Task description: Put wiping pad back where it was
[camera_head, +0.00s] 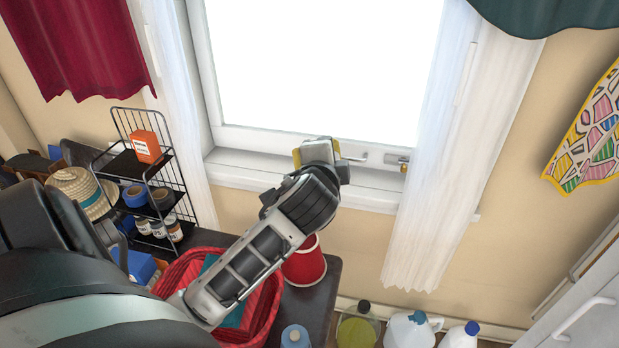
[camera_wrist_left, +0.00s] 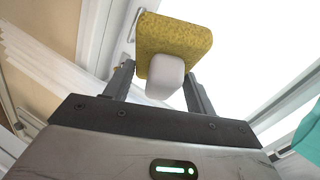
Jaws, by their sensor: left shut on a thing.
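The wiping pad (camera_wrist_left: 172,38) has a rough yellow face and a pale grey handle. My left gripper (camera_wrist_left: 160,82) is shut on the handle, which sits between its two fingers in the left wrist view. In the head view, my left gripper (camera_head: 322,152) is at the lower part of the window, in front of the sill. Only small yellow edges of the pad (camera_head: 336,148) show there, and the hand hides the rest. I cannot tell whether the pad touches the window. My right gripper is not in view.
Below my left arm are a red basket (camera_head: 268,312) and a red bucket-like container (camera_head: 306,266) on a dark table. A black wire rack (camera_head: 122,164) stands at left. White curtains (camera_head: 432,220) flank the window (camera_head: 320,60). Several bottles (camera_head: 408,330) stand at the bottom.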

